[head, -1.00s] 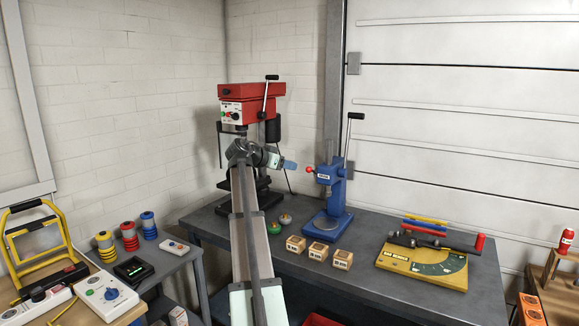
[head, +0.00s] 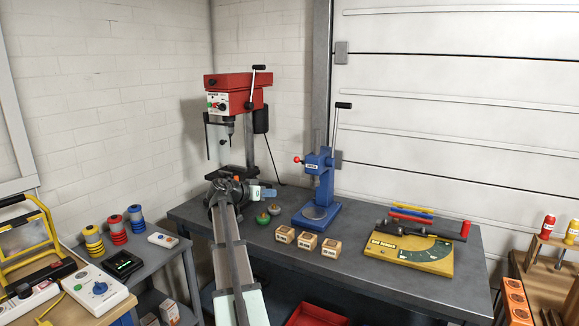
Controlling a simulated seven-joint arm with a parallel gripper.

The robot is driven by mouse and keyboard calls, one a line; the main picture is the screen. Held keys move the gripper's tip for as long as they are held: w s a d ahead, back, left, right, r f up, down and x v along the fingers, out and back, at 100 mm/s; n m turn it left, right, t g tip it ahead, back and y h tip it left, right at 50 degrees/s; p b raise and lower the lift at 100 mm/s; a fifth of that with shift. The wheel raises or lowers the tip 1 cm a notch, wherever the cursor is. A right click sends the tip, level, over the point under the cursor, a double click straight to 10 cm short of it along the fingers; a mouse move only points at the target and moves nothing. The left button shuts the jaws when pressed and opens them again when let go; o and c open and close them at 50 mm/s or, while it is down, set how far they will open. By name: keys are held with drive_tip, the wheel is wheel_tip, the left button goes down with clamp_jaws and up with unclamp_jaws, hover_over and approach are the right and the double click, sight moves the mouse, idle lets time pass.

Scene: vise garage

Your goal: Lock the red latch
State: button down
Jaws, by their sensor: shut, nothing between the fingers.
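A red ball-ended knob (head: 297,160), the most latch-like red part I see, sticks out from the left side of the blue lever press (head: 322,185) on the grey bench. The press's black-tipped lever (head: 337,125) stands up. I cannot tell for sure that this knob is the red latch. My gripper (head: 269,193) is at the end of my arm, left of the press and below the knob. It is small in the view and looks shut and empty, apart from the knob. My arm hides part of the bench and the base of the drill press.
A red drill press (head: 236,93) stands behind my arm. Wooden blocks (head: 307,241) sit in front of the blue press, and two small round pieces (head: 263,218) sit left of it. A yellow board (head: 410,252) with a red-ended handle (head: 466,230) lies to the right.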

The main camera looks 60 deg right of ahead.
drive_tip(key=s+a+f+n, duration=0.1)
drive_tip(key=n+t+h, duration=0.1)
drive_tip(key=n+h, duration=0.6)
drive_tip(key=n, duration=0.9)
approach(295, 161)
drive_tip(key=x, duration=0.7)
